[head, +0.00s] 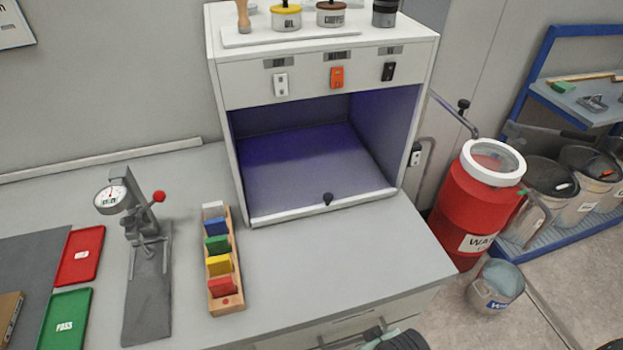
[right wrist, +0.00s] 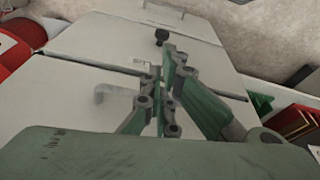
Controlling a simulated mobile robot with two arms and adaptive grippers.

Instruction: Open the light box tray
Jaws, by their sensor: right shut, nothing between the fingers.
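The light box (head: 229,160) stands on the grey bench, its open front showing a purple-lit inside. Its tray (head: 290,212) lies flat at the bottom, with a pale front edge level with the opening. A small black knob (head: 327,198) stands on that edge, right of the middle. My right gripper (right wrist: 170,62) is shut and empty in the right wrist view. A black knob (right wrist: 161,36) shows just beyond its fingertips; I cannot tell whether it is the tray's. My left gripper is out of view.
A wooden rack of coloured blocks (head: 219,262) and a dial gauge stand (head: 148,275) are left of the box. White, orange and black switches (head: 337,78) sit above the opening. A red drum (head: 470,205) stands right of the bench. The bench before the tray is clear.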

